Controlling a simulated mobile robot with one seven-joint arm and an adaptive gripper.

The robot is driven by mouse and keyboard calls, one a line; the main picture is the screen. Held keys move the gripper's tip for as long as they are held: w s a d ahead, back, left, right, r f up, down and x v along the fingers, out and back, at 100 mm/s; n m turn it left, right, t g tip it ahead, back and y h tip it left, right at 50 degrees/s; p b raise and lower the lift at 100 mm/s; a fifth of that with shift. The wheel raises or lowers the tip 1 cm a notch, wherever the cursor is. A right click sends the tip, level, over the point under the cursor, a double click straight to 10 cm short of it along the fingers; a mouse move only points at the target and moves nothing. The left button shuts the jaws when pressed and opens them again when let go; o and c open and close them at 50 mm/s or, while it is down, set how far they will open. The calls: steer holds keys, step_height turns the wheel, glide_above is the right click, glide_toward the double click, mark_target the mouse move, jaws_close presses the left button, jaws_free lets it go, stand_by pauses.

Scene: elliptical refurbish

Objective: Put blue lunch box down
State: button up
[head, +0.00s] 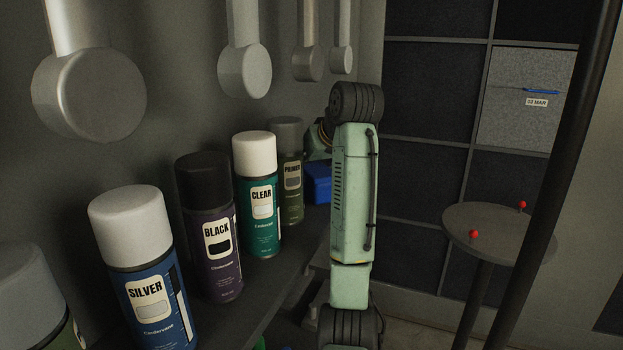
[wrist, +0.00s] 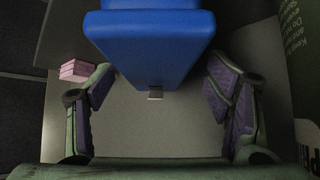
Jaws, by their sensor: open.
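The blue lunch box (wrist: 150,45) fills the upper middle of the wrist view, with a small metal latch on its near side. It appears to rest on the grey shelf. My gripper (wrist: 160,90) is open, its purple-padded fingers spread to the left and right of the box's near end, with visible gaps on both sides. In the head view, part of the blue lunch box (head: 319,188) shows behind my arm, at the far end of the shelf. My gripper is hidden there by my arm and the cans.
Several spray cans line the shelf (head: 270,284), including the silver can (head: 135,270) and the green primer can (head: 289,172), nearest the box. Pink blocks (wrist: 77,70) lie left of the box. A round table (head: 490,228) with red-topped pins stands at right.

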steer(key=shift+d+p+x, duration=0.15)
steer(key=shift+p+x, duration=0.5)
steer(key=shift+x, duration=0.75)
steer(key=shift+d+p+x, duration=0.15)
steer(key=shift+p+x, duration=0.5)
steer(key=shift+x, duration=0.75)
steer(key=shift+f, duration=0.1)
steer(key=shift+c, duration=0.3)
steer(key=c, duration=1.6)
jaws_close()
steer(key=shift+d+r+b, duration=0.1)
steer(key=shift+r+b, duration=0.15)
steer(key=shift+b, duration=0.15)
